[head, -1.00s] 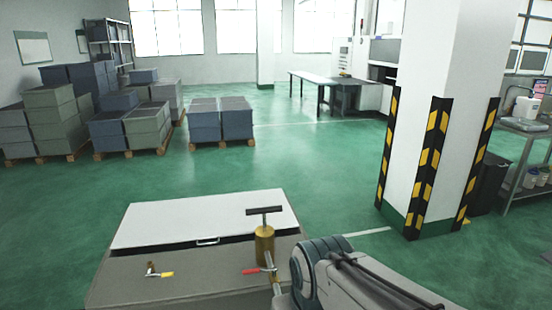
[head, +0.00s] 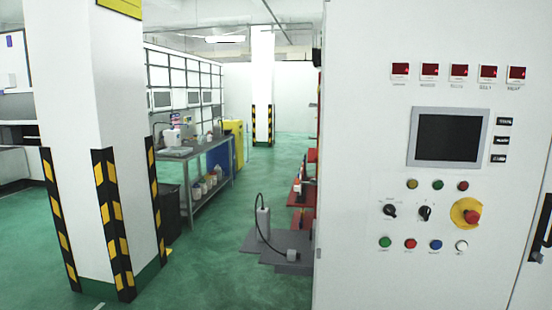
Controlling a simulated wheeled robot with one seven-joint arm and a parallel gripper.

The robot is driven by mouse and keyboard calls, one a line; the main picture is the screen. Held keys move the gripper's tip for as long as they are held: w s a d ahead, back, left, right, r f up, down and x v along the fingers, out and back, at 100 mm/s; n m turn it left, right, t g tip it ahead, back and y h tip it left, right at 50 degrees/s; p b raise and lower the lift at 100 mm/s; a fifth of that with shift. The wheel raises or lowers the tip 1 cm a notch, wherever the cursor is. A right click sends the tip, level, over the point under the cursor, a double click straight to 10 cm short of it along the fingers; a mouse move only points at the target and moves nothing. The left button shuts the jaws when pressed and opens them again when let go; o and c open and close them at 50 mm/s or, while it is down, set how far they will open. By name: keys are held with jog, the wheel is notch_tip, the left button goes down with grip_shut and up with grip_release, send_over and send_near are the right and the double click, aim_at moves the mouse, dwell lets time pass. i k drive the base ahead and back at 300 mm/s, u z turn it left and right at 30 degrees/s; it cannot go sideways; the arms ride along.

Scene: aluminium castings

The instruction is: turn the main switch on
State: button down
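A white control cabinet (head: 350,120) fills the right side of the head view. Its panel carries two black rotary switches, a left one (head: 389,210) and a right one (head: 425,213). Right of them a red knob (head: 472,216) sits on a yellow round plate (head: 459,207). At the right picture edge a dark handle-like part (head: 543,222) is cut off. The labels are too small to read, so I cannot tell which of these is the main switch or how it is set. My gripper is not in view.
The panel also has a dark screen (head: 447,137), several red displays and rows of coloured buttons. A white pillar (head: 95,110) with black-yellow guards stands at left. A grey bench (head: 205,150) stands behind.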

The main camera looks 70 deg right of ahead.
aim_at(313, 153)
jog(key=z, duration=2.8)
jog(key=k, duration=0.35)
jog(key=u, duration=1.05)
jog(key=i, duration=1.35)
jog(key=z, duration=0.4)
